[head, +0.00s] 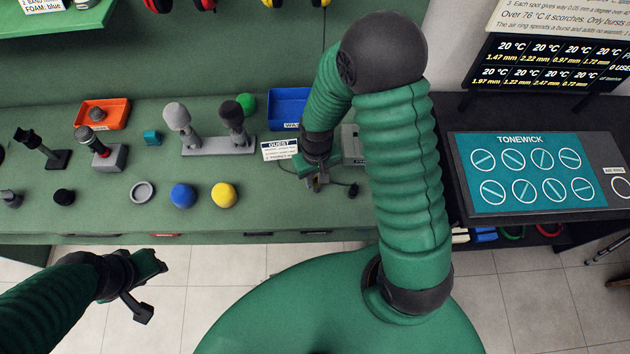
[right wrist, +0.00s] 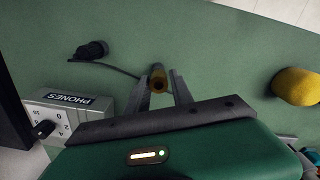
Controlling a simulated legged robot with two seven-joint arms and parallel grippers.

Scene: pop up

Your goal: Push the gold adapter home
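In the head view my arm partly hides this box (head: 353,145). My left gripper (head: 150,285) is open and empty, in front of the bench.
A loose black plug (right wrist: 92,50) with a cable lies near the gripper. A GUEST card (head: 279,150) and blue bin (head: 288,106) stand close by. Yellow (head: 224,195) and blue (head: 183,195) balls lie left. The TONEWICK panel (head: 530,170) is at right.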

